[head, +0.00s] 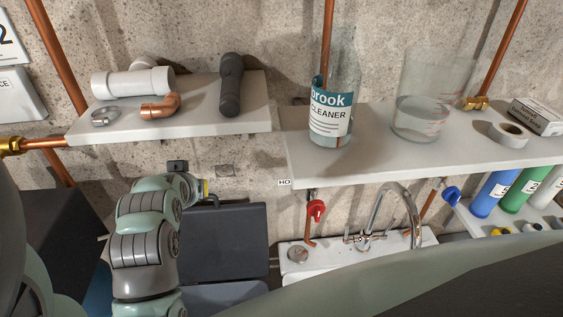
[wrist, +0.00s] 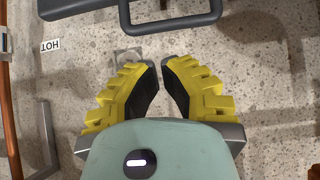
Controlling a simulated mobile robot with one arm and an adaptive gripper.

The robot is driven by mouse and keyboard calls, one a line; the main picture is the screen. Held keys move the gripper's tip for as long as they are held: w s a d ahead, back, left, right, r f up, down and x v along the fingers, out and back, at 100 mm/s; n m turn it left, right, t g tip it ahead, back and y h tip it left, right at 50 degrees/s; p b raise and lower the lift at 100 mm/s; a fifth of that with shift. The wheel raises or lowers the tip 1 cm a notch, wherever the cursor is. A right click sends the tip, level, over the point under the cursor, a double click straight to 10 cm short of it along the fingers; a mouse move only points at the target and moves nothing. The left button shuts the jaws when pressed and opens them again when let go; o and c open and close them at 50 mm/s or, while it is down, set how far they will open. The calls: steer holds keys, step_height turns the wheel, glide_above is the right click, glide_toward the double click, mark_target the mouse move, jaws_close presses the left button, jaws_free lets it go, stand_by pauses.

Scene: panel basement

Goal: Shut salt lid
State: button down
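The salt box seems to be the dark grey box (head: 222,298) low in the head view, left of the sink. Its dark grey lid (head: 225,243) stands raised in front of the wall. In the wrist view a dark grey bar-shaped handle (wrist: 170,23) crosses the top, apart from my gripper. My gripper (wrist: 161,64) has yellow fingers with black pads. They are a little apart, with nothing between them and bare wall beyond. In the head view only a bit of yellow of my gripper (head: 205,188) shows near the lid's top edge; my wrist hides the rest.
A shelf (head: 190,125) with pipe fittings hangs above. A longer shelf (head: 365,170) holds a cleaner bottle (head: 331,115) and a clear beaker (head: 420,118). A sink (head: 297,270) with a tap (head: 378,215) and red valve (head: 316,209) stands to the right.

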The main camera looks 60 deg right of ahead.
steer(key=p+x, duration=0.4)
steer(key=x, duration=0.3)
steer(key=shift+w+d+f+p, duration=0.15)
steer(key=shift+d+f+p, duration=0.05)
steer(key=shift+p, duration=0.15)
stand_by(0.6)
steer(key=shift+b, duration=0.3)
